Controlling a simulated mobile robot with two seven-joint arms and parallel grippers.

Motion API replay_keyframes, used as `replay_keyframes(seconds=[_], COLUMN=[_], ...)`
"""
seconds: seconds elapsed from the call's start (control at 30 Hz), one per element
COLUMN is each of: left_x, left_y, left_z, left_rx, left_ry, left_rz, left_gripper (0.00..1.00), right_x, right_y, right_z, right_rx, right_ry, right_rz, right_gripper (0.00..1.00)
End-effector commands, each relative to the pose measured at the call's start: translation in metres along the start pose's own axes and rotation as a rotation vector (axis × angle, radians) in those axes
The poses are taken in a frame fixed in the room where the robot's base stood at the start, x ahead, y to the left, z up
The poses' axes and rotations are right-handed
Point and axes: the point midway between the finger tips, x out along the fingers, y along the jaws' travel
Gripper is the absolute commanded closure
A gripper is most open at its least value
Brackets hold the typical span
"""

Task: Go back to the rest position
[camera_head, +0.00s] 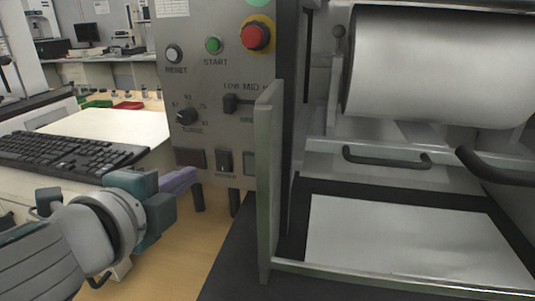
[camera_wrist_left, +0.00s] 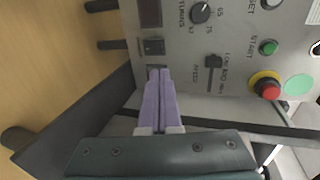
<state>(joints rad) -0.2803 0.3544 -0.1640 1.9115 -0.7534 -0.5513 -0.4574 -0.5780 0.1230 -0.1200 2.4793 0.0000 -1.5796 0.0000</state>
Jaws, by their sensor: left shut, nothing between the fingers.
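My left gripper (camera_head: 178,180) comes in from the left in the head view, in front of the lower part of a grey control panel (camera_head: 210,110). Its purple fingers are together with nothing between them. In the left wrist view, the shut fingers (camera_wrist_left: 160,98) point at the panel's lower area, near a black rocker switch (camera_wrist_left: 152,46). I cannot tell whether the fingertips touch the panel. My right gripper is not in view.
The panel carries a red emergency button (camera_head: 255,37), a green start button (camera_head: 214,45) and a dial (camera_head: 187,116). A metal door frame (camera_head: 267,180) stands right of it, before a large roller (camera_head: 440,70). A black keyboard (camera_head: 70,155) lies at the left.

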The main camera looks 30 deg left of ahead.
Motion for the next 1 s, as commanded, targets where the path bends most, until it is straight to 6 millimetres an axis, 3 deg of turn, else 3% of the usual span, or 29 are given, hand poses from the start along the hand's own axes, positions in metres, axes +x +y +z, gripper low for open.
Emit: replay_keyframes(seconds=[0.2, 0.77, 0.87, 1.0], left_x=[-0.018, -0.020, -0.033, -0.080], left_y=[-0.003, -0.005, -0.011, -0.011], left_z=[0.000, 0.001, 0.005, 0.010], left_rx=[-0.001, -0.019, -0.148, -0.529], left_ry=[-0.001, -0.008, -0.058, -0.213], left_rz=[0.001, 0.008, 0.068, 0.294], left_gripper=[1.00, 1.00, 1.00, 1.00], right_x=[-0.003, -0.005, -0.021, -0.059], right_y=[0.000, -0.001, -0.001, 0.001], right_z=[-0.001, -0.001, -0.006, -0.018], right_rx=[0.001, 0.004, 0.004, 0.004], right_ry=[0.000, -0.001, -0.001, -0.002], right_rz=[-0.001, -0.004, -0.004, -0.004], right_gripper=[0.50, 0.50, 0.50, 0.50])
